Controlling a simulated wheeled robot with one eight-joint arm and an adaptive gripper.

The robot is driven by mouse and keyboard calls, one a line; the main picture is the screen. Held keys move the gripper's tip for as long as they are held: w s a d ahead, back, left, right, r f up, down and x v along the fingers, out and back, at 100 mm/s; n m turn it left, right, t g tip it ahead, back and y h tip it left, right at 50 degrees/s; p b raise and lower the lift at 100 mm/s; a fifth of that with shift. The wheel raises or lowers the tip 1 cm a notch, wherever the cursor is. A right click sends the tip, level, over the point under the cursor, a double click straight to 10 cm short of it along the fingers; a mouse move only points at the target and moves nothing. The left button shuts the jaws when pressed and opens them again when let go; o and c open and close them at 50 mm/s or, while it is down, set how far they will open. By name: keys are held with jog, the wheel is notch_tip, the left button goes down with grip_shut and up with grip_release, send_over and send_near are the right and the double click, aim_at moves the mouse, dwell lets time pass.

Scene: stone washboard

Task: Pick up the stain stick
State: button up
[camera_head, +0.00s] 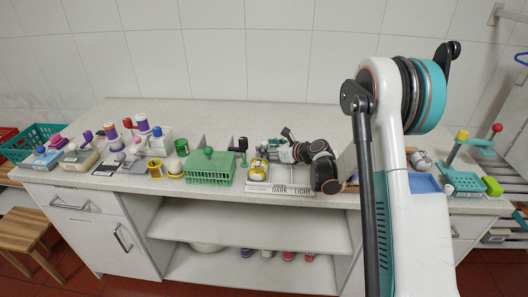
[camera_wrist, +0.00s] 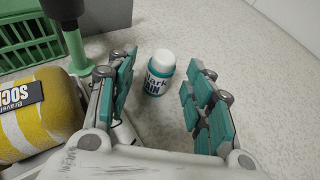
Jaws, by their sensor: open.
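The stain stick (camera_wrist: 160,76) is a small upright bottle with a white cap and a teal label, whose partial lettering ends in "IN". In the wrist view it stands on the pale countertop between the two finger lines of my gripper (camera_wrist: 162,64). My gripper is open, with gaps to the bottle on both sides, and I see no contact. In the head view my gripper (camera_head: 280,147) is low over the counter. I cannot make out the stain stick clearly there.
A yellow sock roll (camera_wrist: 35,112) lies close left of my gripper, near a green post (camera_wrist: 77,50). A green basket (camera_head: 208,170) stands further left, and a DARK/LIGHT tray (camera_head: 280,189) lies at the front edge. The counter behind and right of the bottle is clear.

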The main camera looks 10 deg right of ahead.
jog(key=x, duration=0.3)
jog(key=shift+b, duration=0.3)
jog(key=c, duration=1.1)
jog(key=shift+r, duration=0.15)
